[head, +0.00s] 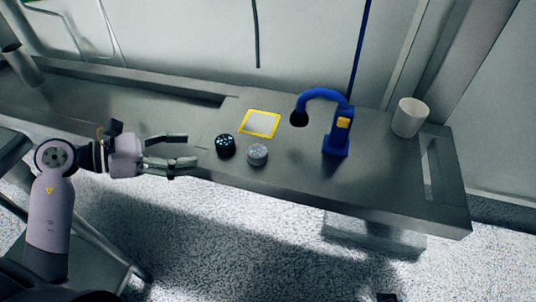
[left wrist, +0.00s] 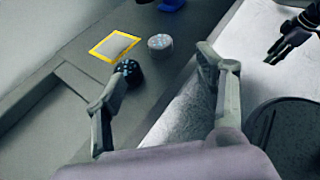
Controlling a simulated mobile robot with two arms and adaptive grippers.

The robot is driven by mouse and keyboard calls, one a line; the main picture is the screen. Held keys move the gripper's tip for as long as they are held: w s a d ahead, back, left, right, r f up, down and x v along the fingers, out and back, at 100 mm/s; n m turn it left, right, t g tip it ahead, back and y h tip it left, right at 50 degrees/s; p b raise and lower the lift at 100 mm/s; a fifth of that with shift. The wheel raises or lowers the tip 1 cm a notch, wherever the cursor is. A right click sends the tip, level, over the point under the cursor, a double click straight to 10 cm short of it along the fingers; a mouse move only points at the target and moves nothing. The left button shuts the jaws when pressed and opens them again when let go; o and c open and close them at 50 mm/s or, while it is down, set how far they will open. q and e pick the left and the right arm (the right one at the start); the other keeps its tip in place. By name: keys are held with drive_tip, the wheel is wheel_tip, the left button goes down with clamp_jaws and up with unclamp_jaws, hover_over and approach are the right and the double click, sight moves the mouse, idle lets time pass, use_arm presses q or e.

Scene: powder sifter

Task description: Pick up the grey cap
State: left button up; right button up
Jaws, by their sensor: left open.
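The grey cap (head: 257,154) is a short round piece standing on the bench near its front edge. In the left wrist view the grey cap (left wrist: 160,44) lies beyond the fingers, between their directions. My left gripper (head: 186,154) is open and empty, left of the caps and apart from them. In the left wrist view its two fingers (left wrist: 168,82) are spread wide. A black cap with pale dots (head: 225,146) stands just left of the grey cap, and it also shows in the left wrist view (left wrist: 130,71), nearer the left finger.
A yellow-framed square (head: 278,123) lies behind the caps. A blue device with a curved arm (head: 337,143) stands to the right, and a white cylinder (head: 408,117) farther right. The bench (head: 300,180) is clear in front of the blue device. A dark gripper-like part (left wrist: 291,38) shows at the wrist view's right.

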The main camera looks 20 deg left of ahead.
use_arm(q)
approach(252, 152)
drive_tip(key=shift+m, duration=0.3)
drive_tip(key=x, duration=0.5)
drive_tip(key=shift+s+d+r, duration=0.15)
drive_tip(key=shift+d+r, duration=0.1)
drive_tip(key=shift+r, duration=0.2)
drive_tip(key=shift+w+d+f+b, duration=0.5)
drive_tip(key=shift+w+d+f, duration=0.5)
drive_tip(key=shift+w+d, duration=0.1)
drive_tip(key=shift+w+d+f, duration=0.2)
drive_tip(key=shift+w+d, duration=0.1)
drive_tip(key=shift+d, duration=0.1)
use_arm(e)
drive_tip(key=v, duration=0.5)
drive_tip(key=shift+w+d, duration=0.1)
drive_tip(key=shift+w, duration=0.25)
use_arm(q)
drive_tip(key=shift+c, duration=0.5)
drive_tip(key=c, duration=1)
drive_tip(key=shift+r, duration=0.1)
drive_tip(key=shift+c, duration=0.2)
